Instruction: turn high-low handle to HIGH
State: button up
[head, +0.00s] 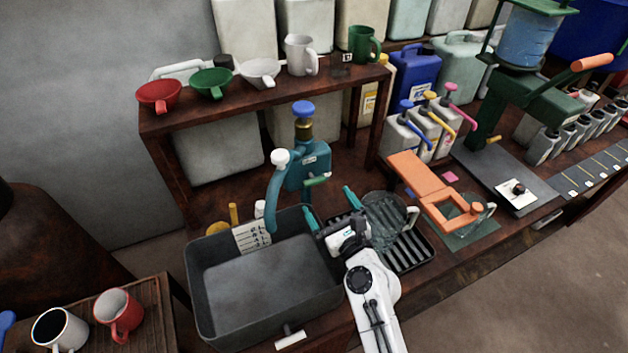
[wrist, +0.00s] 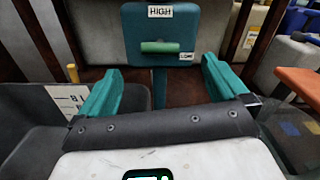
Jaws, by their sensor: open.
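The high-low handle (head: 316,181) is a short green bar on the front of a teal housing (head: 308,160) behind the grey vat. In the wrist view the handle (wrist: 160,47) lies level. A HIGH label (wrist: 160,12) sits above it and a LOW label (wrist: 187,57) sits at its right, near the handle's right end. My gripper (head: 331,207) is in front of and below the housing, with its two teal fingers spread apart. In the wrist view the gripper (wrist: 160,76) is empty, and the handle shows beyond and above the gap between the fingertips, apart from them.
The grey vat (head: 195,290) with a marked scale card (head: 253,237) stands left of my arm. A glass jug (head: 388,218) on a black ribbed tray (head: 408,251) is close on the right. A dark wooden shelf (head: 185,112) with cups stands behind.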

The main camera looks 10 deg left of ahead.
aim_at(316, 184)
jog(key=b+x, duration=0.1)
jog(key=x, duration=0.7)
jog(key=shift+b, duration=0.3)
jog(key=c, duration=1)
jog(key=shift+o, duration=0.2)
